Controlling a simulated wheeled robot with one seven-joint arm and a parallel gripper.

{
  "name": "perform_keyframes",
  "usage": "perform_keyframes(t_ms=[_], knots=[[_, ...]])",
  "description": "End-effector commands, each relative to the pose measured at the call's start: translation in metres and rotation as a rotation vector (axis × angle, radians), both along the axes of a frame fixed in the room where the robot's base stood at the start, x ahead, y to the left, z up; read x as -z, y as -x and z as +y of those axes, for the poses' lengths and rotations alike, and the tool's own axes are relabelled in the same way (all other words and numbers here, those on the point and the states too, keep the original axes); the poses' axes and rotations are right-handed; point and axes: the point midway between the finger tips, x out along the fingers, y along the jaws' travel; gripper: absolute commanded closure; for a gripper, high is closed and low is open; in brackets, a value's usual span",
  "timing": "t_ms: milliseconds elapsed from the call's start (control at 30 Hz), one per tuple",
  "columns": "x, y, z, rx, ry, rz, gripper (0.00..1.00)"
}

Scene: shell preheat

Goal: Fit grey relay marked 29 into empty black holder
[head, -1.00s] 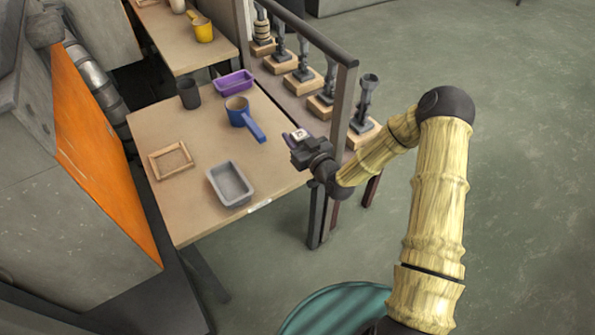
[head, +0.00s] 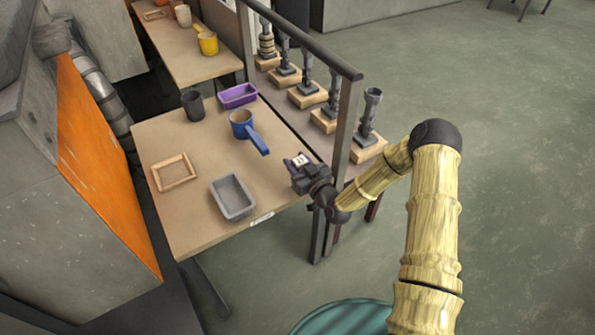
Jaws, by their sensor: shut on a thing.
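My gripper (head: 300,168) is over the right edge of the near table, shut on a small block (head: 298,159). The block has a white top face with a dark mark, too small to read, so I cannot confirm that it is the grey relay marked 29. Most of the block's sides are hidden by the jaws. I cannot make out an empty black holder for sure. A dark cup-like container (head: 193,106) stands at the back left of the near table (head: 190,226), well away from my gripper.
A dark railing (head: 343,122) and dark fittings on wooden blocks (head: 368,120) stand close behind my gripper. Open floor lies right.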

Motion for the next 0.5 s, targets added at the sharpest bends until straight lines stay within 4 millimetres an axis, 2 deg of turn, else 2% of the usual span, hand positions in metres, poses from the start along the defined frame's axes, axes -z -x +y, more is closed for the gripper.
perform_keyframes(t_ms=[200, 400, 500], knots=[[0.003, 0.0, 0.0, 0.001, -0.001, 0.001, 0.85], [0.031, 0.0, 0.0, 0.002, -0.001, 0.003, 0.85], [0.038, 0.0, 0.0, 0.001, 0.001, 0.001, 0.85]])
